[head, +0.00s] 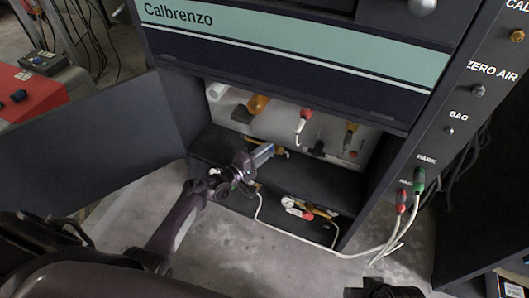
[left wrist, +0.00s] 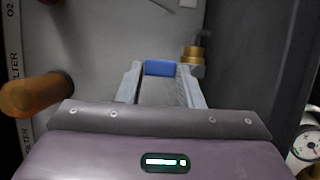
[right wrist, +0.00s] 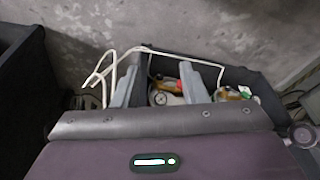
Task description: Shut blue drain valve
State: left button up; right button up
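The blue valve handle (left wrist: 160,68) shows in the left wrist view at the tips of my left gripper (left wrist: 160,72), in front of a grey panel. A brass fitting (left wrist: 194,58) is just right of it. In the head view my left gripper (head: 262,156) reaches into the open cabinet, and little of the handle shows. My right gripper (right wrist: 160,85) is open and empty, above a dark tray with a gauge.
The cabinet's open door (head: 85,145) stands at left. Inside are an orange handle (head: 258,104) and a red handle (head: 305,114). A dark tray (head: 255,212) with a gauge is low in front. White cables (head: 345,254) run along the floor from the right-hand panel.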

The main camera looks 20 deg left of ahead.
pick_arm(q)
jog(key=shift+o, duration=0.6)
pick_arm(e)
jog(key=shift+s+f, duration=0.1)
jog(key=shift+f, duration=0.05)
pick_arm(q)
jog(key=shift+s+a, duration=0.2)
jog(key=shift+s, duration=0.1)
jog(key=p+v, duration=0.2)
jog(key=v, duration=0.5)
pick_arm(e)
jog(key=shift+s+d+r+g+h, duration=0.2)
jog(key=shift+d+r+g, duration=0.15)
jog(key=shift+d, duration=0.2)
jog(key=shift+s+d+r+g+h, duration=0.25)
jog(key=shift+d+g, duration=0.1)
jog(key=shift+d, duration=0.2)
